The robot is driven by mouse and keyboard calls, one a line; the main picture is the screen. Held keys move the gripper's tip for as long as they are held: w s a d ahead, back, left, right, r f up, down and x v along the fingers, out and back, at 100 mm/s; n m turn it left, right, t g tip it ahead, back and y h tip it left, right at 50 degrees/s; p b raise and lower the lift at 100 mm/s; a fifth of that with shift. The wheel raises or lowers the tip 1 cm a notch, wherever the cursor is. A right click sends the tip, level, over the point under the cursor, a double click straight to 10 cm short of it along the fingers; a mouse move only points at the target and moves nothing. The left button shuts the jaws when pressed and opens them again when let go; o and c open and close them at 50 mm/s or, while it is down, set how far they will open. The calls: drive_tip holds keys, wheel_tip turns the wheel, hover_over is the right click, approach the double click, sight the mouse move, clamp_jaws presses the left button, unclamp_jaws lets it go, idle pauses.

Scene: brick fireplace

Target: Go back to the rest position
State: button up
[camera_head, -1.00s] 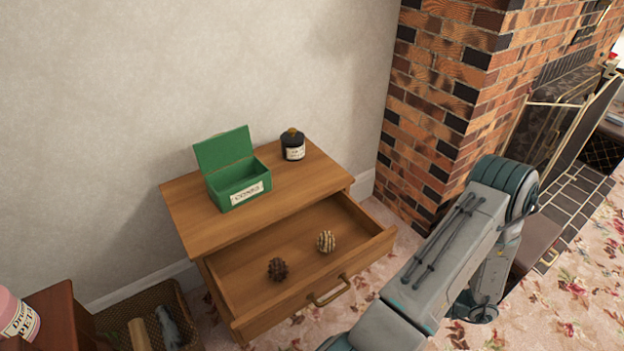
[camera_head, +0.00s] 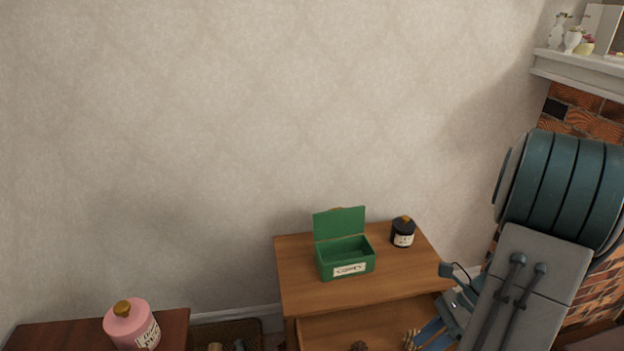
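My arm rises along the right side of the view. My gripper (camera_head: 428,336) shows low at the right, partly hidden behind the arm link, with bluish fingers over the front right of the open drawer (camera_head: 375,324). I cannot tell whether the fingers are apart or shut. A striped ball-shaped cone (camera_head: 408,339) shows beside the fingers, and a dark pine cone (camera_head: 358,346) shows at the bottom edge; both are cut off or partly covered. The wooden cabinet (camera_head: 300,284) carries an open green box (camera_head: 345,268) with a label and a dark jar (camera_head: 403,232).
A basket (camera_head: 225,332) sits on the floor between table and cabinet. A brick fireplace (camera_head: 585,105) with a white mantel (camera_head: 585,72) is at the right. The wall is bare.

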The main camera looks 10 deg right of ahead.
drive_tip(key=a+r+n+t+h+p, duration=0.2)
drive_tip(key=a+r+n+h+p, duration=0.2)
drive_tip(key=a+r+n, duration=0.3)
drive_tip(key=a+r+n+t+h+p, duration=0.2)
drive_tip(key=a+r+n+h+p, duration=0.2)
drive_tip(key=r+n, duration=1.1)
drive_tip(key=a, duration=0.2)
drive_tip(key=shift+w+a+n+h+p, duration=0.2)
drive_tip(key=shift+a+n+h+p, duration=0.1)
drive_tip(key=shift+a+p, duration=0.1)
